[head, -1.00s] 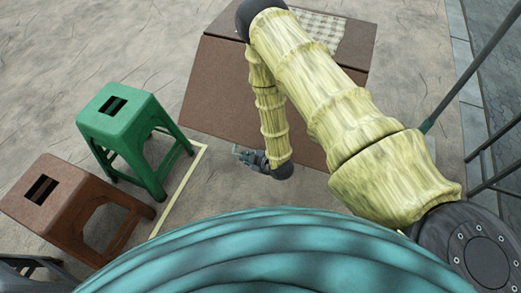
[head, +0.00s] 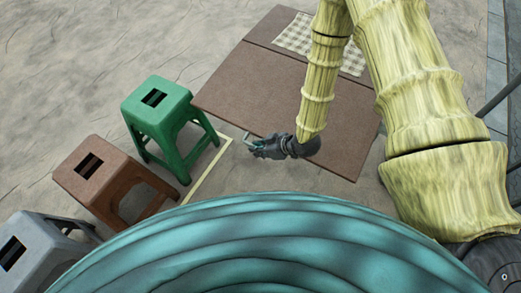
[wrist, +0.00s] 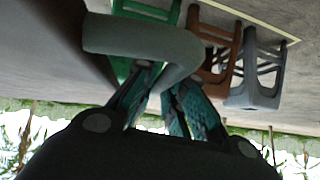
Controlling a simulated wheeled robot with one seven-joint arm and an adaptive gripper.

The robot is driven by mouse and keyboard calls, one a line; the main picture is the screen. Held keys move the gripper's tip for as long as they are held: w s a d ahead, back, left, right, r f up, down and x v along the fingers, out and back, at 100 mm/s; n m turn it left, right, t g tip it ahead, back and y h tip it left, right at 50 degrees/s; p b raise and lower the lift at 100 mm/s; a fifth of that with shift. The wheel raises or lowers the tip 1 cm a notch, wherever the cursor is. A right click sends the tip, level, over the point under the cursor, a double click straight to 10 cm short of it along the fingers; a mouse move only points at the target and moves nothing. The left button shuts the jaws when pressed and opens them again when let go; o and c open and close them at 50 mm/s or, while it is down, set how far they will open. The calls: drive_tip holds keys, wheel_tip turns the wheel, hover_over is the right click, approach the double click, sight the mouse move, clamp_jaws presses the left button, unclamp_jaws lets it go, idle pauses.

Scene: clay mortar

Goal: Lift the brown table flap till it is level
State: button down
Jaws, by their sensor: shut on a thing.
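The brown table flap (head: 265,95) is the near part of the brown table (head: 268,27), joined along a seam. It looks raised and nearly in line with the top; its exact tilt is hard to tell. My gripper (head: 253,146) is at its near edge, shut on a grey bent handle (head: 247,136). My arm covers part of the flap in the head view.
A green stool (head: 157,101) stands close to the flap's left corner. A brown stool (head: 95,163) and a grey stool (head: 27,243) stand further left. A checked cloth (head: 300,36) lies on the table. A pale line (head: 208,170) marks the ground.

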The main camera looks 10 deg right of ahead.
drive_tip(key=shift+a+r+p, duration=0.1)
drive_tip(key=shift+r+p, duration=0.6)
drive_tip(key=shift+r, duration=1.3)
drive_tip(key=c, duration=1.8)
unclamp_jaws()
drive_tip(key=shift+o, duration=0.2)
drive_tip(key=v, duration=1.2)
drive_tip(key=shift+f, duration=0.1)
drive_tip(key=s+d+f+m+g+h, duration=0.2)
drive_tip(key=s+f+m, duration=0.3)
drive_tip(key=s, duration=0.6)
drive_tip(key=s+d+f+m+g+h, duration=0.3)
drive_tip(key=s+d+f+m+h, duration=0.1)
drive_tip(key=s+f, duration=0.5)
drive_tip(key=shift+s+d+m+h, duration=0.4)
drive_tip(key=shift+s+m+h, duration=0.2)
drive_tip(key=shift+s, duration=0.25)
